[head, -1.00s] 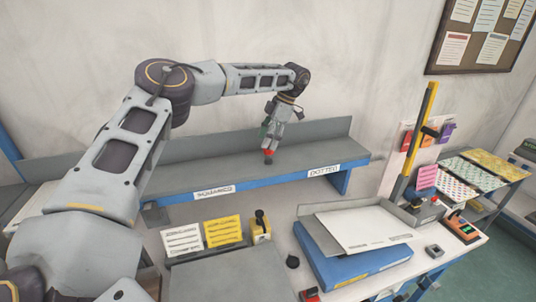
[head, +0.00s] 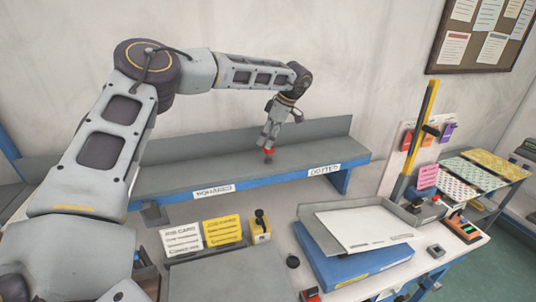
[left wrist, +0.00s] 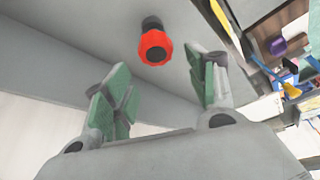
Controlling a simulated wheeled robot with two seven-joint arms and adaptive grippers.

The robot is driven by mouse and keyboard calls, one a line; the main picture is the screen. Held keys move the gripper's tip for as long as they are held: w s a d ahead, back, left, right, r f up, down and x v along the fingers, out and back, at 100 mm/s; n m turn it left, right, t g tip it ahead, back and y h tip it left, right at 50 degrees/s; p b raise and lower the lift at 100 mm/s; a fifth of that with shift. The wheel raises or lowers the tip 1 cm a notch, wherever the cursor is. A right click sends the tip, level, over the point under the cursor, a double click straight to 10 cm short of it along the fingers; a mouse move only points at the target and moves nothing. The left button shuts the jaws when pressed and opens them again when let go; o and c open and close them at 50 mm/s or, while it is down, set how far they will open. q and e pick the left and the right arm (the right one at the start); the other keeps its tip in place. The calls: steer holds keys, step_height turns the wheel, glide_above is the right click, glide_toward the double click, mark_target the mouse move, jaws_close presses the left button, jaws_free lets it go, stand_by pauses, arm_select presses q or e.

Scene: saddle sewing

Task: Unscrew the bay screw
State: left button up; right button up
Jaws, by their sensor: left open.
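My left gripper (head: 270,138) is just above the screw in the head view. In the left wrist view its green-padded fingers (left wrist: 162,92) are spread apart with nothing between them, and the knob lies past the fingertips. Contact is not visible. My right gripper is out of view.
The wall rises close behind the shelf.

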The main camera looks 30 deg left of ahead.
arm_select(q)
steer(key=shift+m+t, duration=0.3)
steer(key=shift+m, duration=0.4)
steer(key=m+t, duration=0.1)
steer(key=m, duration=0.2)
steer(key=shift+b, duration=0.35)
steer(key=m+t, duration=0.1)
steer(key=m, duration=0.2)
steer(key=shift+m+t, duration=0.3)
steer(key=shift+m, duration=0.3)
steer(key=shift+m+t+h, duration=0.3)
steer(key=shift+m+t, duration=0.1)
steer(key=shift+m, duration=0.8)
steer(key=shift+m+t+h+p, duration=0.4)
steer(key=shift+m+t+h, duration=0.15)
steer(key=shift+m, duration=1.35)
